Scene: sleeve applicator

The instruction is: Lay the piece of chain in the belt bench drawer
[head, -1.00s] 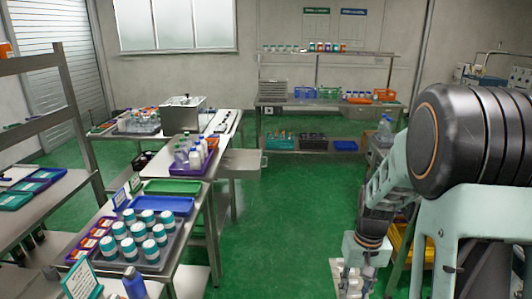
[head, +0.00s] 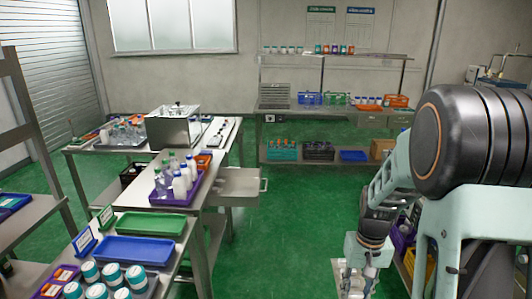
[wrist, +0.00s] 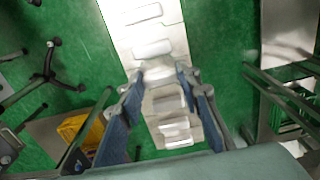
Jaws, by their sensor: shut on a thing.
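The piece of chain (wrist: 147,30) is a pale, wide strip of flat links. In the wrist view it runs from the top edge down between the fingers of my gripper (wrist: 163,85), which is shut on it. In the head view my gripper (head: 357,270) is at the bottom, right of centre, with part of the chain (head: 350,291) below it, cut off by the frame. An open metal drawer (head: 238,184) sticks out to the right from the middle bench, ahead and left of my gripper. Its handle (head: 264,185) faces right.
The middle bench carries a purple tray (head: 180,192) of bottles. Nearer are a green tray (head: 150,224), a blue tray (head: 123,249) and several teal-lidded jars (head: 112,275). A shelved bench (head: 330,112) stands at the back wall. The green floor (head: 295,225) ahead is clear.

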